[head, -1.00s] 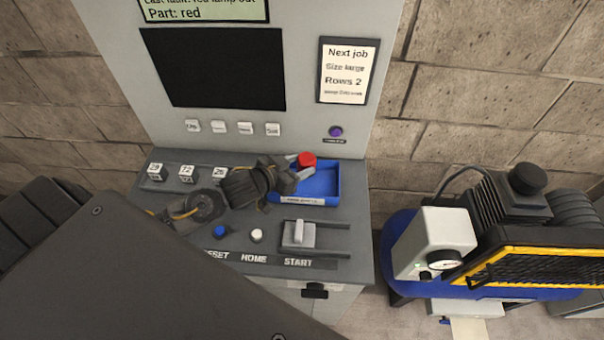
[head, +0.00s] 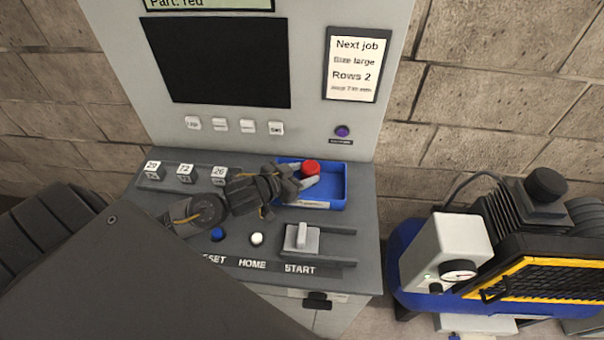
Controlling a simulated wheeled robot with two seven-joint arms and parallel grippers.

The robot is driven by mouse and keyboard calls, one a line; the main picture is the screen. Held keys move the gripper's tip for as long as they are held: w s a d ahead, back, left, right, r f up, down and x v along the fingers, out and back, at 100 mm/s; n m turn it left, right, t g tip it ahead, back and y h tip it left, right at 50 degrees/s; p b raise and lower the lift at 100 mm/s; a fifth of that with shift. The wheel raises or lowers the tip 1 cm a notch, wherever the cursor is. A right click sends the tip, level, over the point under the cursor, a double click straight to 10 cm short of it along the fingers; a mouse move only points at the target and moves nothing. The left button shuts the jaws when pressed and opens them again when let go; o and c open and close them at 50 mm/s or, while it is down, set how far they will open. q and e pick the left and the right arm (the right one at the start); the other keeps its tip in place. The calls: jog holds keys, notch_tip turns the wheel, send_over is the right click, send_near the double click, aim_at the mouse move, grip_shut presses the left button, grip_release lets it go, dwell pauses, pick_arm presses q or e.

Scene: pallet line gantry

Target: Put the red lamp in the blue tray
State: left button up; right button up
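The red lamp (head: 310,167) is a small round red piece at the back left part of the blue tray (head: 338,204). The tray is a shallow open box on the grey console ledge. My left gripper (head: 303,175) reaches in from the left, over the tray's left wall. Its two light grey fingers are closed on either side of the lamp. The fingers partly hide the lamp's lower side, so I cannot tell whether it touches the tray floor. My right gripper is not in view.
Left of the tray stand several numbered blocks (head: 185,174). In front are a blue button (head: 217,235), a white button (head: 257,239) and a grey slide lever (head: 301,238). The upright panel with a dark screen (head: 218,62) rises behind. A compressor-like machine (head: 457,247) stands at the right.

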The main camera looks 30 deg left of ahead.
pick_arm(q)
jog(key=shift+o, duration=0.6)
jog(key=shift+s+r, duration=0.15)
jog(key=b+v, duration=0.2)
jog(key=v, duration=0.6)
jog(key=shift+s, duration=0.2)
jog(key=shift+p+v, duration=0.5)
jog(key=shift+v, duration=0.6)
jog(key=shift+s+a+r, duration=0.2)
jog(key=shift+s+r, duration=0.2)
jog(key=shift+s, duration=0.05)
